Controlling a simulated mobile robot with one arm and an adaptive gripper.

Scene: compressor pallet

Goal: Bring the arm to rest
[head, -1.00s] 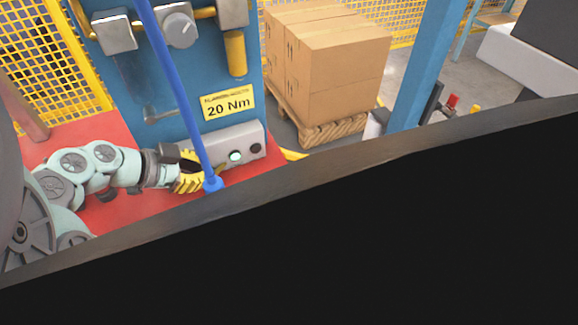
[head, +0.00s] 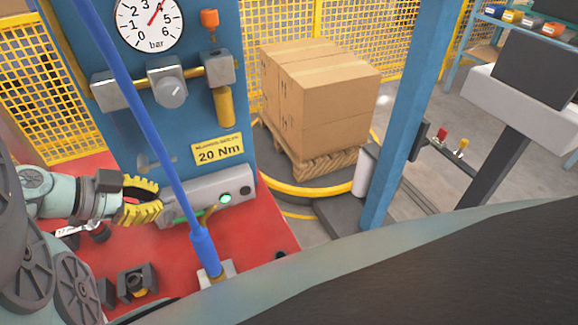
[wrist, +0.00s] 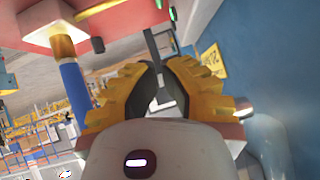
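My gripper (head: 143,202) is at the left in the head view, above the red bench top and in front of the blue panel. Its yellow ribbed fingers point right, toward the grey box with the lit green button. In the wrist view the two fingers (wrist: 163,88) stand apart with a gap between their dark pads. No held object shows between them. A grey tool-like shape and a pale patch show through the gap, seemingly behind it. My pale green arm reaches in from the left edge of the head view.
The grey button box (head: 226,197) sits at the panel's foot. A dark fixture (head: 137,283) is on the bench below my gripper. Cartons (head: 320,95) stand on a pallet (head: 318,165) behind.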

